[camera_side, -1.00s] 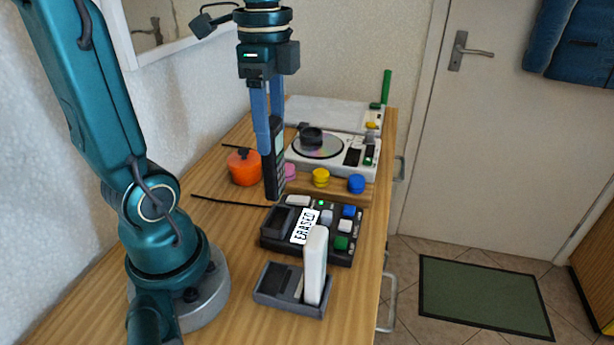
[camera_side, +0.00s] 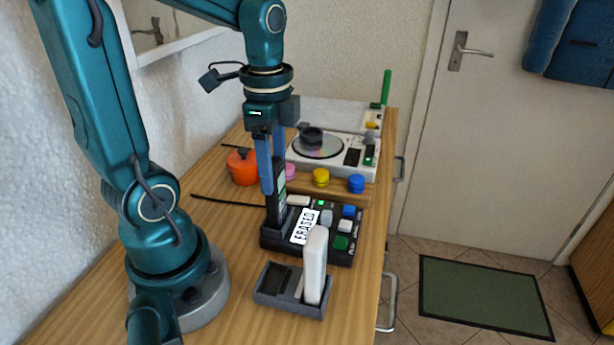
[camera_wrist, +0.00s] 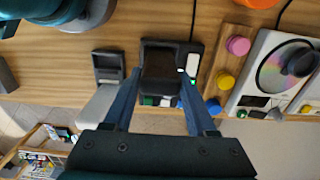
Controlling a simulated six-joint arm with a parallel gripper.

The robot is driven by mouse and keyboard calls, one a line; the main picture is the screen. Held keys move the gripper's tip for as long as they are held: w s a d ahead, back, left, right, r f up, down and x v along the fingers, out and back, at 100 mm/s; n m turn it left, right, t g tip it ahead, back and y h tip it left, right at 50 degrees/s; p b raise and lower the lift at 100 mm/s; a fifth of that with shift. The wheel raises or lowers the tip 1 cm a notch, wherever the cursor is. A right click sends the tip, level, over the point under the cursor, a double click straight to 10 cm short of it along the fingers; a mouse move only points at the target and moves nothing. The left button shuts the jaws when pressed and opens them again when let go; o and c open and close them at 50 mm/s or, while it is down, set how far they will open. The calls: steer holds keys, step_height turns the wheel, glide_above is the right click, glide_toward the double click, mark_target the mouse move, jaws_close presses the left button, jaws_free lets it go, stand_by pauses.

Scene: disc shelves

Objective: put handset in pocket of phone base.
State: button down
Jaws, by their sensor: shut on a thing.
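The handset (camera_side: 280,182) is dark and slim with keys and a small screen, and it stands upright. My gripper (camera_side: 273,188) is shut on its upper part with two blue fingers. The phone base (camera_side: 327,250) is black with coloured buttons and a label reading ERASED. The handset's lower end is at the pocket on the base's left side; I cannot tell how deep it sits. In the wrist view the handset (camera_wrist: 162,70) is seen end-on between my fingers (camera_wrist: 160,78), over the pocket of the phone base (camera_wrist: 194,50). It hides most of the pocket.
A grey cradle (camera_side: 269,297) holding a white handset (camera_side: 315,265) stands just in front. Behind are a wooden strip with pink, yellow and blue knobs (camera_side: 321,177), a disc player (camera_side: 330,150) and an orange pot (camera_side: 242,167). A wall rises on the left.

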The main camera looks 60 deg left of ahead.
steer(key=shift+c, duration=1)
jaws_free()
step_height(320, 180, up, 12)
steer(key=shift+r, duration=0.15)
step_height(320, 180, down, 12)
steer(key=shift+f, duration=0.15)
stand_by(0.4)
stand_by(0.3)
